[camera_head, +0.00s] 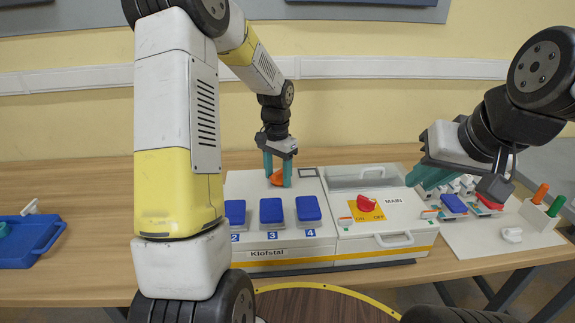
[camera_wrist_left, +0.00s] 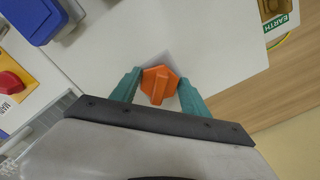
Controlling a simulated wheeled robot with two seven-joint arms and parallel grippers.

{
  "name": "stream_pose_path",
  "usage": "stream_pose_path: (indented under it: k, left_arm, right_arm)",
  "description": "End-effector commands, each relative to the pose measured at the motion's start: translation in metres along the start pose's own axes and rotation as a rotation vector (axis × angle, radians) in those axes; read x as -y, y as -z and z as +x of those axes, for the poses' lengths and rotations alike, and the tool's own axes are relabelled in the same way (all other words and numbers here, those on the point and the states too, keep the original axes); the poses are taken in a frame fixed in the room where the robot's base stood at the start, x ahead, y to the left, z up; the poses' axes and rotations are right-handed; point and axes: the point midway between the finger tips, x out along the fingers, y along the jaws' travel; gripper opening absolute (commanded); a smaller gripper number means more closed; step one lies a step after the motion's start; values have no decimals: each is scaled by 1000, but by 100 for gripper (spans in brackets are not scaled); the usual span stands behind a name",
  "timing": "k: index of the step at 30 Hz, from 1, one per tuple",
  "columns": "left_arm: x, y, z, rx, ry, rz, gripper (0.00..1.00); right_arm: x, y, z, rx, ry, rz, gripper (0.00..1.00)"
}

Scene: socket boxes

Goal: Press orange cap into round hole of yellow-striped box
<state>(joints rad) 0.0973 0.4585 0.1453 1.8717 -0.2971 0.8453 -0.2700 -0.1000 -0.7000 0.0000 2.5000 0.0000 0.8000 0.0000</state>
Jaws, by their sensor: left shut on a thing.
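The white box with a yellow stripe (camera_head: 290,256), marked Klofstal, stands on the table. My left gripper (camera_head: 278,176) is over its back part and points down. It is shut on the orange cap (camera_head: 275,180). The left wrist view shows the hexagonal cap (camera_wrist_left: 159,85) with its raised bar, between the teal fingers of my left gripper (camera_wrist_left: 160,82). The cap is at or just above the white top; I cannot tell whether it touches. No round hole shows.
Blue covers (camera_head: 271,210) line the box front. The MAIN box (camera_head: 391,240) with a red switch (camera_head: 367,203) adjoins it. Sockets and a holder with orange and green handles (camera_head: 541,212) are at right. A blue tray (camera_head: 30,243) is far left. Bare table lies between.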

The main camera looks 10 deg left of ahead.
Motion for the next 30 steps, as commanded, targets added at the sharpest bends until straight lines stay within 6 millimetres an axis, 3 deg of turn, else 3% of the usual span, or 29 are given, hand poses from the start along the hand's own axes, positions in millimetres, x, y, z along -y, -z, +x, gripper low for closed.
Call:
stream_pose_path:
  k: [7, 8, 11, 23, 30]
  left_arm:
    - [0, 0, 4, 1, -1, 0, 11]
    - [0, 0, 4, 1, 0, 0, 57]
    - [0, 0, 4, 1, 0, 0, 77]
    - [3, -1, 4, 1, 3, -3, 79]
    - [1, 0, -28, -4, 4, 0, 79]
  right_arm:
    - [0, 0, 0, 0, 0, 0, 19]
    - [0, 0, 0, 0, 0, 0, 19]
    - [0, 0, 0, 0, 0, 0, 19]
    - [0, 0, 0, 0, 0, 0, 19]
    - [0, 0, 0, 0, 0, 0, 19]
